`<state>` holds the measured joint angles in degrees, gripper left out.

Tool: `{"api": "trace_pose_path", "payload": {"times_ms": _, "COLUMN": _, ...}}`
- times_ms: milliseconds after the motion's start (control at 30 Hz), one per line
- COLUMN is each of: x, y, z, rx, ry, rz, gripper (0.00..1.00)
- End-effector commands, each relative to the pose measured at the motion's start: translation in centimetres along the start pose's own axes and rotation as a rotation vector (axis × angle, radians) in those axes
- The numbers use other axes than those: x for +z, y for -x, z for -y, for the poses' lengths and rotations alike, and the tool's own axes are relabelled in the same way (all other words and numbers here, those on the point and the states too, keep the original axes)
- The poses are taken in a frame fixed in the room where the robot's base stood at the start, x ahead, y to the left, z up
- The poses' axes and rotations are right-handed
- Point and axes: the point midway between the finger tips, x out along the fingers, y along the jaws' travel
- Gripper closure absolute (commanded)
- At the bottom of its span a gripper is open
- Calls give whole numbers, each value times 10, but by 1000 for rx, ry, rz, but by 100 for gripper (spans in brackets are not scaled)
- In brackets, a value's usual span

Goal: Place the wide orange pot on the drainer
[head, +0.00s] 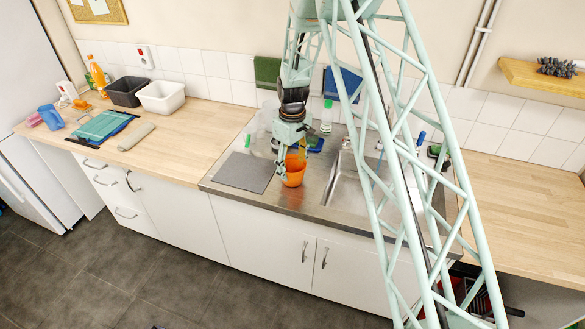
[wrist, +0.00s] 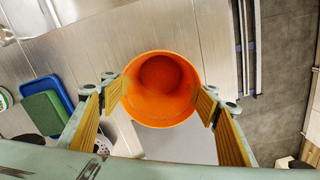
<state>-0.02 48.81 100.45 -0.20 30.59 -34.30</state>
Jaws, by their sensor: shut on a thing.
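The wide orange pot (head: 294,173) is upright in the head view, above or on the steel drainer (head: 285,199) left of the sink basin. I cannot tell whether its base touches the steel. My gripper (head: 287,168) is shut on the pot. In the wrist view, the yellow-padded fingers of my gripper (wrist: 160,95) press on opposite sides of the pot (wrist: 163,112), and I look down into its open, empty inside. Brushed steel shows around it in the wrist view. The arm and gripper hide part of the pot's left side in the head view.
A grey mat (head: 245,172) lies left of the pot. A green sponge (wrist: 44,113) on a blue tray (wrist: 38,88) is behind it. The sink basin (head: 346,186) is to the right. Black and white tubs (head: 162,97) stand on the left worktop.

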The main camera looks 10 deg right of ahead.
Motion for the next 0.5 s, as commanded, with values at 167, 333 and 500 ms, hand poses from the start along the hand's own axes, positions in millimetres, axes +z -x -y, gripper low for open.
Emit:
{"api": "trace_pose_path", "payload": {"times_ms": 167, "x": 0, "y": 0, "z": 0, "rx": 0, "ry": 0, "rz": 0, "gripper": 56}}
{"api": "trace_pose_path", "payload": {"times_ms": 333, "x": 0, "y": -1, "z": 0, "rx": 0, "ry": 0, "rz": 0, "gripper": 56}}
{"api": "trace_pose_path", "payload": {"times_ms": 500, "x": 0, "y": -3, "z": 0, "rx": 0, "ry": 0, "rz": 0, "gripper": 42}}
